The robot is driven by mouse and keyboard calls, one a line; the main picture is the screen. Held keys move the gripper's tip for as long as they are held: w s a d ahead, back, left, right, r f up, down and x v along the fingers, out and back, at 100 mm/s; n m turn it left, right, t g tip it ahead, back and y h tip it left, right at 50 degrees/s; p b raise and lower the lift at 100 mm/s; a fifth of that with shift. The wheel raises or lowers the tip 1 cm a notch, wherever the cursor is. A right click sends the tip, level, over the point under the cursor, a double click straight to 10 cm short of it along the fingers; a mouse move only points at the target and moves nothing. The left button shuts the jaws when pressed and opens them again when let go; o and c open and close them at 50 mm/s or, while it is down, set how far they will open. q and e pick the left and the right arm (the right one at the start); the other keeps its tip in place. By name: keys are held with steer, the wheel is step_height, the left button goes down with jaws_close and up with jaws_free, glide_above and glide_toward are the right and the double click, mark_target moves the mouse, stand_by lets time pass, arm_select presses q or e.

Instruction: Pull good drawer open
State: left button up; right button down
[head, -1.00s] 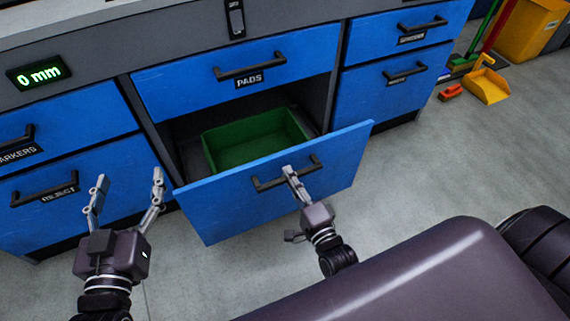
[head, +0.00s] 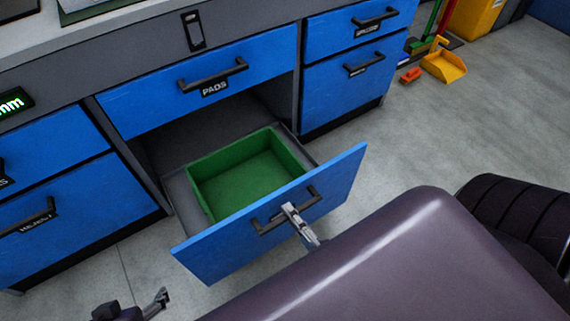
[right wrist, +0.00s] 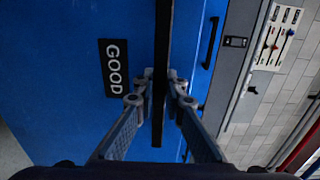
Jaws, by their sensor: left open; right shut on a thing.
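The good drawer (head: 335,190) is a blue-fronted lower drawer below the PADS drawer, pulled well out, with a green bin (head: 245,172) inside. Its GOOD label (right wrist: 113,67) shows in the right wrist view. My right gripper (head: 289,209) is shut on the drawer's black bar handle (head: 268,224); in the right wrist view its fingers (right wrist: 160,85) pinch the bar from both sides. My left gripper (head: 158,303) is open and empty at the lower edge of the head view, mostly cut off, apart from the drawer.
The PADS drawer (head: 240,85) above is shut, as are the REJECT drawer (head: 70,210) at left and two drawers at right. A yellow dustpan (head: 444,66) and an orange item (head: 411,75) lie on the floor.

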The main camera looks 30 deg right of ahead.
arm_select(q)
steer(key=shift+s+a+f, duration=0.15)
steer(key=shift+s, duration=0.25)
arm_select(e)
steer(key=shift+s, duration=0.3)
steer(key=c, duration=2)
jaws_free()
steer(key=shift+o, duration=0.2)
steer(key=shift+s, duration=0.1)
steer(key=s, duration=1.1)
steer(key=shift+s+d, duration=0.25)
steer(key=shift+s, duration=0.15)
